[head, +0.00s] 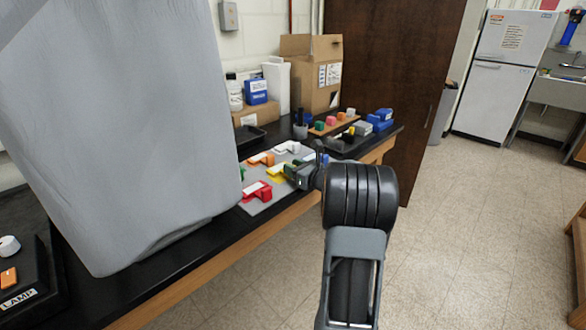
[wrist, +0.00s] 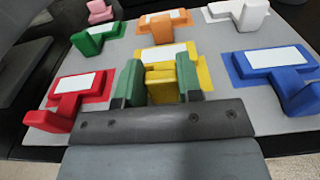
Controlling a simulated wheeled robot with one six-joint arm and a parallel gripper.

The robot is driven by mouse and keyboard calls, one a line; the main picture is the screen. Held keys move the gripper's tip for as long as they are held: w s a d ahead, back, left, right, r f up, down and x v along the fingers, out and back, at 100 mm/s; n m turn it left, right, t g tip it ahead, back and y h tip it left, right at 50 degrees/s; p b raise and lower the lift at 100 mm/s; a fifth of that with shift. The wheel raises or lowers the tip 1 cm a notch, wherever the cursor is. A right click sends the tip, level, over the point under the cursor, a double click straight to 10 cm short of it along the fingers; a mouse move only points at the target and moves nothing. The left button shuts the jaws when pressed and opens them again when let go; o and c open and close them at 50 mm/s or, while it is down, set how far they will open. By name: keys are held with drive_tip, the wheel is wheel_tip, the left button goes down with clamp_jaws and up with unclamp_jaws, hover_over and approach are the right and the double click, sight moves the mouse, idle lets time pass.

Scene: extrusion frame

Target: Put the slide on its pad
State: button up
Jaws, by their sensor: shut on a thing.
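My gripper (wrist: 161,84) has green finger pads. They are shut on the narrow stem of a yellow piece (wrist: 184,66), which I take to be the slide. A white label covers its top, and its front is partly hidden between the fingers. It is at a yellow patch on the grey board (wrist: 117,55); I cannot tell whether it touches the board. In the head view my gripper (head: 293,174) is low at the board's right side, with the yellow piece (head: 276,174) just to its left.
Around it on the board are red (wrist: 82,90), green (wrist: 97,37), orange (wrist: 163,27), white (wrist: 240,14) and blue (wrist: 275,70) pieces. A dark tray (head: 342,143) and a cardboard box (head: 311,75) are farther back. A grey panel (head: 120,130) fills the left.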

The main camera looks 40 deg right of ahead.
drive_tip(key=shift+f, duration=0.2)
drive_tip(key=o, duration=0.9)
drive_tip(key=shift+r, duration=0.1)
